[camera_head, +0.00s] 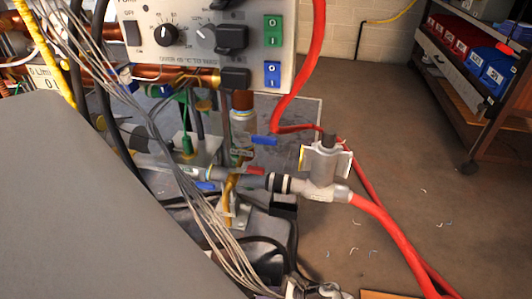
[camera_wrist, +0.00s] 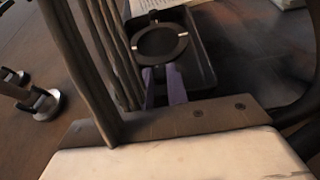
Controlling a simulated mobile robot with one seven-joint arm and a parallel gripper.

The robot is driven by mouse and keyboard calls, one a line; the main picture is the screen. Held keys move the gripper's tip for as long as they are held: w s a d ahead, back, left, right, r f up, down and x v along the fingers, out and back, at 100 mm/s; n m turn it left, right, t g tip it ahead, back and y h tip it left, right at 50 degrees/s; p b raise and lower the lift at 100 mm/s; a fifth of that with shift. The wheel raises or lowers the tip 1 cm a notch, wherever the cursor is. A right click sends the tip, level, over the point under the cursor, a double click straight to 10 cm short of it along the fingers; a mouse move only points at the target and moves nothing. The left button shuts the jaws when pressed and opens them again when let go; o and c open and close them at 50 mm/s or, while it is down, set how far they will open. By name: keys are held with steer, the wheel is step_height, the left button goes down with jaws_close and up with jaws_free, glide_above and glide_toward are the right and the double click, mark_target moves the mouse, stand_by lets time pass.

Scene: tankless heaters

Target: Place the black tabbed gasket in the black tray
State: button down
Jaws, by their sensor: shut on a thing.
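The black tabbed gasket (camera_wrist: 160,61) is a flat ring in the upper middle of the wrist view, with a small light mark on either side. My gripper (camera_wrist: 162,76) has two purple fingers shut on the gasket's near edge, where its tab seems to be. The ring points away from the gripper. The black tray (camera_wrist: 206,62) lies under and behind the ring, and the gasket overlaps it in the picture. I cannot tell whether the gasket touches the tray floor. In the head view I cannot make out the gasket or tray.
Grey cables (camera_wrist: 92,60) run close to the fingers' left. A metal caster-like part (camera_wrist: 42,104) is at far left. The head view shows a control panel (camera_head: 190,35), a red hose (camera_head: 390,230), a grey valve (camera_head: 325,165) and a shelf with bins (camera_head: 480,60).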

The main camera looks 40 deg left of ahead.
steer(key=shift+f+b, duration=0.5)
steer(key=c, duration=1.4)
jaws_free()
steer(key=shift+s+f, duration=0.1)
steer(key=shift+f, duration=0.05)
steer(key=shift+r+p, duration=0.35)
steer(key=shift+r, duration=0.05)
steer(key=v, duration=0.4)
steer(key=p+v, duration=0.1)
steer(key=v, duration=0.3)
steer(key=p+v, duration=0.1)
steer(key=v, duration=0.3)
steer(key=shift+r, duration=0.4)
steer(key=shift+p, duration=0.3)
